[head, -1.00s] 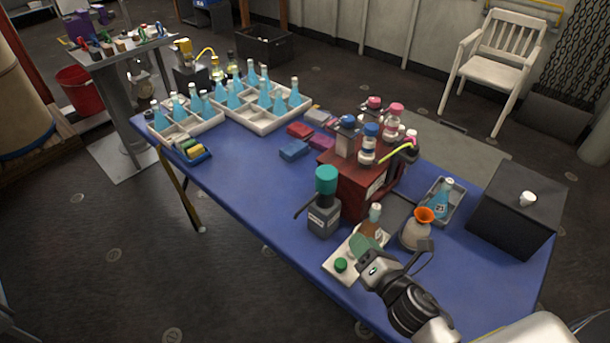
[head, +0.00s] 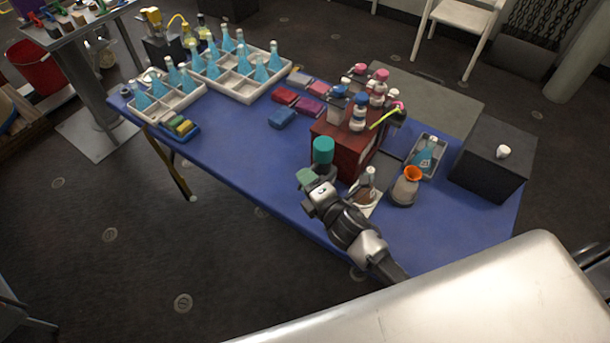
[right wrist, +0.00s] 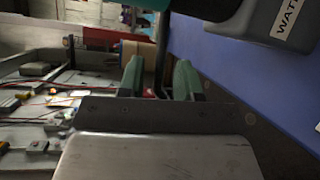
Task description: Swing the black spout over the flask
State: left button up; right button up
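The grey bottle with a teal cap (head: 323,150) stands at the table's front edge; my right gripper hides most of its body in the head view. Its labelled grey body (right wrist: 275,25) shows at upper right in the right wrist view. A dark bar that looks like the black spout (right wrist: 161,50) runs between my right gripper's green fingers (right wrist: 159,80), which stand apart. In the head view the right gripper (head: 306,178) is just in front of the bottle. A brown flask (head: 368,188) stands right of it, partly behind my arm. My left gripper is not in view.
A round flask with an orange funnel (head: 406,187) stands further right. A red box (head: 342,146) with bottles on it is behind the teal cap. A black box (head: 492,160) is at the right end. The blue table's front left part (head: 235,160) is clear.

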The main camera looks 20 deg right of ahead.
jog(key=shift+w+a+f, duration=0.1)
jog(key=shift+w, duration=0.55)
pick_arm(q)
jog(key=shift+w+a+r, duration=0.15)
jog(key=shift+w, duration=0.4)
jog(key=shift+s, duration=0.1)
pick_arm(e)
jog(key=shift+c, duration=0.8)
grip_shut()
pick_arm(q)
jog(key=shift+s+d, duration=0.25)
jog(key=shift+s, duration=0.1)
